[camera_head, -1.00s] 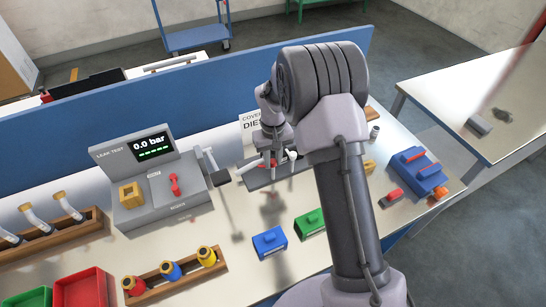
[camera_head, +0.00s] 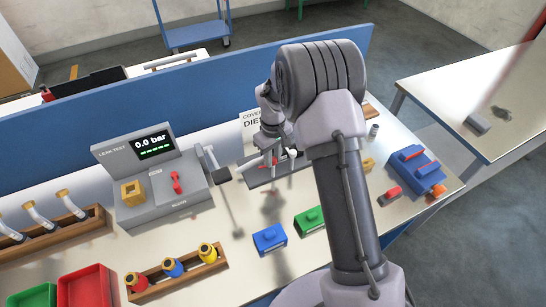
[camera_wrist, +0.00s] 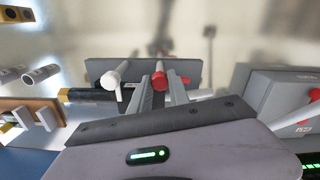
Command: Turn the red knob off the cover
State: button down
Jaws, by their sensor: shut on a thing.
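The red knob (camera_wrist: 159,82) sits at the near face of the grey cover (camera_wrist: 190,71) in the wrist view. My gripper (camera_wrist: 162,78) is shut on the red knob, with one finger on each side of it. A white knob (camera_wrist: 116,74) stands on the same cover to the left, apart from the fingers. In the head view the cover (camera_head: 290,171) lies on the bench below my gripper (camera_head: 272,163), and the red knob is mostly hidden there by my gripper.
A grey leak tester (camera_head: 180,205) reading 0.0 bar stands to the left. Blue (camera_head: 270,239) and green (camera_head: 309,220) blocks lie in front. A blue fixture (camera_head: 415,172) is at the right. A blue panel (camera_head: 100,118) runs behind the bench.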

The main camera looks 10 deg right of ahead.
jog(key=c, duration=1.2)
grip_release()
jog(key=shift+c, duration=0.2)
jog(key=shift+r, duration=0.1)
notch_tip(320, 180, up, 17)
jog(key=p, duration=0.3)
jog(key=shift+r, duration=0.15)
